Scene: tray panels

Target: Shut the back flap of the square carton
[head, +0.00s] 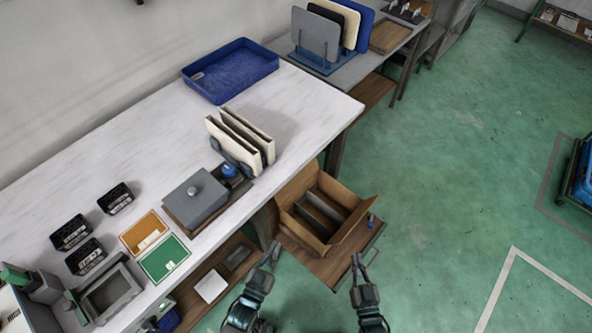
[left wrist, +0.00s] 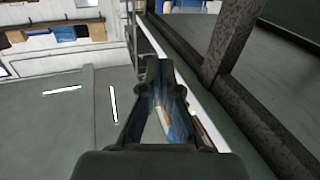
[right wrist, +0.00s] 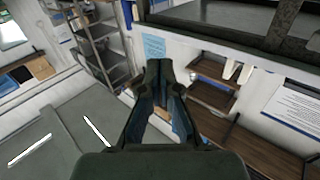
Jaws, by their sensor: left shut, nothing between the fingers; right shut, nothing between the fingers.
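The square carton (head: 303,235) is brown and open at the top, on a low wooden board right of the white table in the head view. Its flaps stand raised or splayed outward; one rises at the far left side and another leans out at the right. Dark dividers or slots show inside. My left gripper (head: 273,249) is shut and empty, in front of the carton's near left corner. My right gripper (head: 356,259) is shut and empty, in front of the board's near right side. Both are apart from the carton. The wrist views do not show the carton.
The white table (head: 310,110) at left holds a blue tray (head: 232,92), a rack with cream panels (head: 240,138) and a grey lidded box (head: 195,198).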

